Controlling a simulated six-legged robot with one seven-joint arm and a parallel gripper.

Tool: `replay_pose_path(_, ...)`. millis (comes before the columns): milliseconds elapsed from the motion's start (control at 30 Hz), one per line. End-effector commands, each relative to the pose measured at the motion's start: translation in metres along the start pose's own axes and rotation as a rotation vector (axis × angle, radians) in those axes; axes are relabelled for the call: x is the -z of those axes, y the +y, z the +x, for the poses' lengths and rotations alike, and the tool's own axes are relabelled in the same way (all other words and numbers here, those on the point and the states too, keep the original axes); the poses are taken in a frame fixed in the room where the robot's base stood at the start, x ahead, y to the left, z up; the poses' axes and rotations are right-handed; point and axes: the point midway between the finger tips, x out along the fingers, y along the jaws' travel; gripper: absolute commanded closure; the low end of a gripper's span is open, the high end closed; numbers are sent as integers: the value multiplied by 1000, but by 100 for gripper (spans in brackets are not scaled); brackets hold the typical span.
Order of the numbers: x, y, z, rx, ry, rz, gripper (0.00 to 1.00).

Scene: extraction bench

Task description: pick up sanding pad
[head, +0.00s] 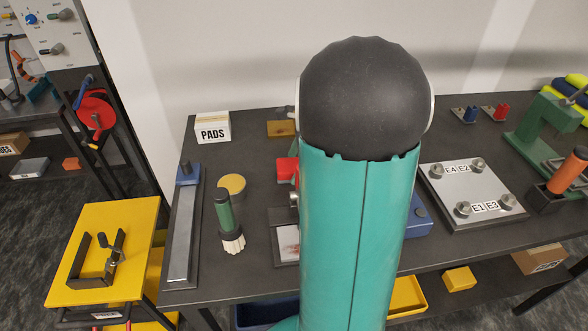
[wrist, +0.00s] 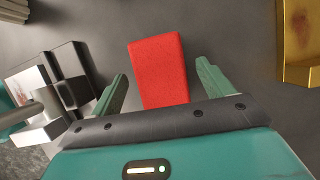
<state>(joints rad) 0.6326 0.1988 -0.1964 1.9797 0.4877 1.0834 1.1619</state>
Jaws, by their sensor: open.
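The sanding pad looks to be the red, rough-faced block (wrist: 158,68) lying on the dark bench, in the middle of the wrist view. Its near end is hidden by the front edge of my gripper. My gripper (wrist: 160,78) is open, with one green finger on each side of the red block and a gap on both sides. I cannot tell how high the fingers are above the bench. In the head view only a part of the red block (head: 286,168) shows at the left of my arm, which hides the rest and the gripper.
A brass-coloured piece with a brown stain (wrist: 299,40) is close at the right in the wrist view. A metal fixture (wrist: 52,88) stands at the left. In the head view, a PADS box (head: 213,127) and a green-handled tool (head: 228,220) stand left of my arm.

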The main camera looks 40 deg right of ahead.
Motion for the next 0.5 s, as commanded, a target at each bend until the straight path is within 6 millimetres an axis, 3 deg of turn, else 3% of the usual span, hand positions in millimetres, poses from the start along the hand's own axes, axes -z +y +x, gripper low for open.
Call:
replay_pose_path(133, 0, -1, 14, -1, 1, 0, 20)
replay_pose_path(367, 0, -1, 15, 0, 1, -1, 22)
replay_pose_path(500, 0, -1, 14, 0, 1, -1, 49)
